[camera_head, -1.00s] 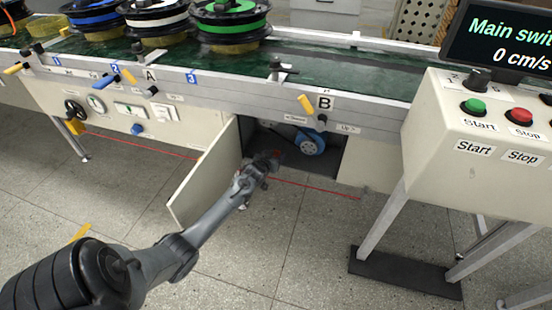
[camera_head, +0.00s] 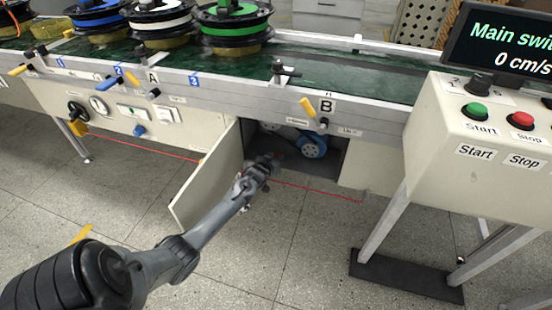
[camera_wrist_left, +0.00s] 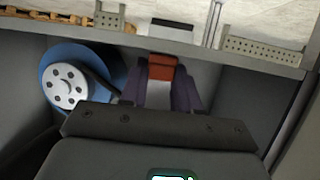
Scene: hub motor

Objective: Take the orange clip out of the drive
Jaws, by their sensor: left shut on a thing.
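The orange clip (camera_wrist_left: 162,68) shows in the left wrist view as a small red-orange block between my two dark fingers. My left gripper (camera_wrist_left: 161,88) is shut on it, with a pale part showing just below the clip. In the head view my left gripper (camera_head: 273,161) is at the open compartment under the conveyor. The drive's blue motor with its pulley (camera_head: 311,144) sits inside, just right of the gripper; the wrist view shows its blue wheel and silver hub (camera_wrist_left: 68,86) at left. The clip is too small to make out clearly in the head view. My right gripper is not in view.
The open compartment door (camera_head: 207,178) stands left of my forearm. The conveyor frame (camera_head: 230,95) runs above the opening. Spools (camera_head: 234,22) stand on the belt. A control console (camera_head: 490,135) on legs is at right. A red line crosses the floor.

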